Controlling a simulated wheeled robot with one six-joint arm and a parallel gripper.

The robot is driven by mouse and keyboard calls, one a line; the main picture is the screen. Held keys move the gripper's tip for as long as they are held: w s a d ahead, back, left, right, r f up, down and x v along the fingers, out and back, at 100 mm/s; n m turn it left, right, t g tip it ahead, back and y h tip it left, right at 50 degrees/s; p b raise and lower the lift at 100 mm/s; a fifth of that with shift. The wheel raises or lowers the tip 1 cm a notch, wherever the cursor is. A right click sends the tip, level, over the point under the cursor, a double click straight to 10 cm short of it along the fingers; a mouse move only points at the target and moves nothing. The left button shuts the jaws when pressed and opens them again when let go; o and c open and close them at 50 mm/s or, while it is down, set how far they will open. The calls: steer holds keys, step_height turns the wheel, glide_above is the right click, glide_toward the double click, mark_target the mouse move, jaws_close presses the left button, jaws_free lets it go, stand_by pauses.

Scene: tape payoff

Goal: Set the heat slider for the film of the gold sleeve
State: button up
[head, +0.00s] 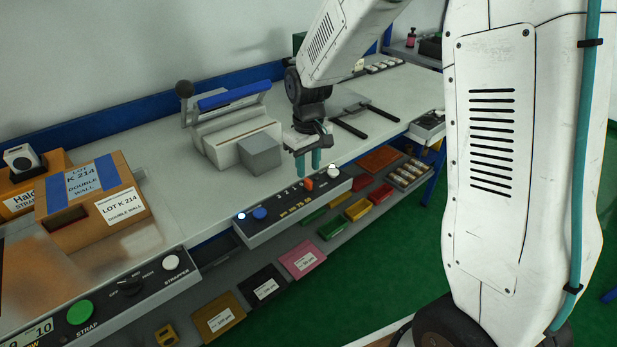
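My gripper (308,164) hangs above the control panel (287,213) at the bench's front edge. Its two teal fingers point down with a narrow gap and nothing visible between them. An orange knob (308,184), seemingly the heat slider, sits on the panel just below the fingertips; I cannot tell whether they touch. Small numbers are printed along the panel, partly too small to read. A flat gold sleeve (213,316) with a white label lies on the lower shelf; its print is illegible. The heat sealer (235,138) with a blue handle stands behind the panel.
A grey block (260,152) stands left of my gripper. The panel also has a blue button (260,213) and a white button (333,171). Black (263,287) and pink (303,259) sleeves lie on the shelf. A cardboard box (92,197) stands left. Bench between is clear.

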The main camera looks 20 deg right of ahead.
mark_target(308, 180)
steer(key=shift+f, duration=2.25)
jaws_close()
